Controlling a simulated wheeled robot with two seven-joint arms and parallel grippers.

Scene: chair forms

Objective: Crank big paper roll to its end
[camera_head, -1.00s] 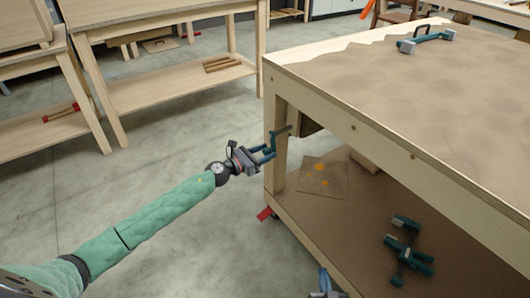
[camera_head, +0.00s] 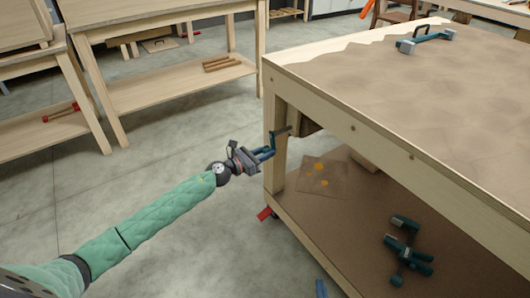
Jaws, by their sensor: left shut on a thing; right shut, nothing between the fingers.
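Brown paper (camera_head: 420,90) with a ragged far-left edge covers most of the wooden workbench's top (camera_head: 335,50). A dark crank handle (camera_head: 283,131) sticks out by the bench's near-left leg, below the top. My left gripper (camera_head: 270,146), with blue fingers, is shut on the crank handle. A dark brown part (camera_head: 308,124) shows behind that leg under the top; I cannot tell whether it is the paper roll. The rest of the roll is hidden. My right gripper (camera_head: 321,288) shows only as a blue fingertip at the bottom edge, shut and apart from the bench's lower shelf.
Teal clamps lie on the lower shelf (camera_head: 405,255), and another teal tool (camera_head: 425,40) lies on the bench top. A flat brown sheet with orange spots (camera_head: 322,178) lies on the shelf. Other wooden benches (camera_head: 165,85) stand at the left. The floor (camera_head: 180,150) between is clear.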

